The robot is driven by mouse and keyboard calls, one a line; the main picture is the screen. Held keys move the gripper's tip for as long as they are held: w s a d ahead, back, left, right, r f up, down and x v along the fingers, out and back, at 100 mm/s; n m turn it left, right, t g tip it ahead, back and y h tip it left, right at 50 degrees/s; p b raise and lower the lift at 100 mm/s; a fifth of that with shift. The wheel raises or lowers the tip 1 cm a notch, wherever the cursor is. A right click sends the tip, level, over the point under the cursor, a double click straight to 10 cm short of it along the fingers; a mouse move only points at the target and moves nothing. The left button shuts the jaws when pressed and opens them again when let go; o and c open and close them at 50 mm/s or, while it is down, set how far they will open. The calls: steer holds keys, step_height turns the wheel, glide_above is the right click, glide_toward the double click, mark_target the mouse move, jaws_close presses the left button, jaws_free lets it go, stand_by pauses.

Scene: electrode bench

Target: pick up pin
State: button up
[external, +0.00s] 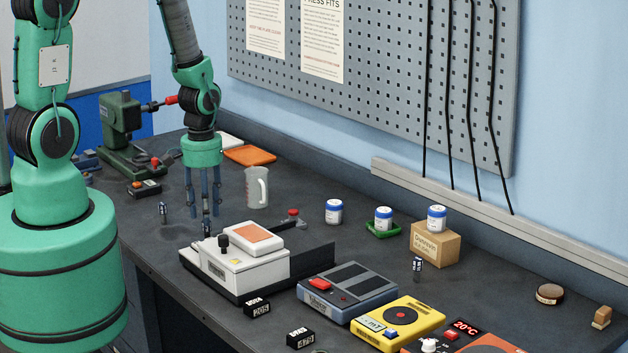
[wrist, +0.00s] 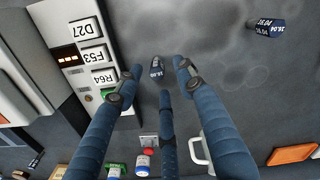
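My gripper (external: 203,212) has three blue fingers pointing down over the left part of the bench. They are spread apart, with nothing held. A small dark pin (external: 208,228) with a white-lettered label stands just below the fingertips. In the wrist view this pin (wrist: 157,68) shows between the open fingertips (wrist: 158,80), its label reading about 38.00. Whether any finger touches it I cannot tell. A second, similar pin (external: 164,212) stands to the left, and it shows at the upper right of the wrist view (wrist: 265,27). A third similar pin (external: 417,268) stands farther right.
A white device with an orange top (external: 250,258) stands close right of the gripper. A clear mug (external: 257,188) and an orange tray (external: 249,155) lie behind. A green press (external: 126,135) is at back left. Grey-blue and yellow (external: 398,322) instruments fill the front right.

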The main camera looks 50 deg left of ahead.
mark_target(207, 231)
steer(key=shift+d+f, duration=0.2)
steer(key=shift+f, duration=2.4)
jaws_close()
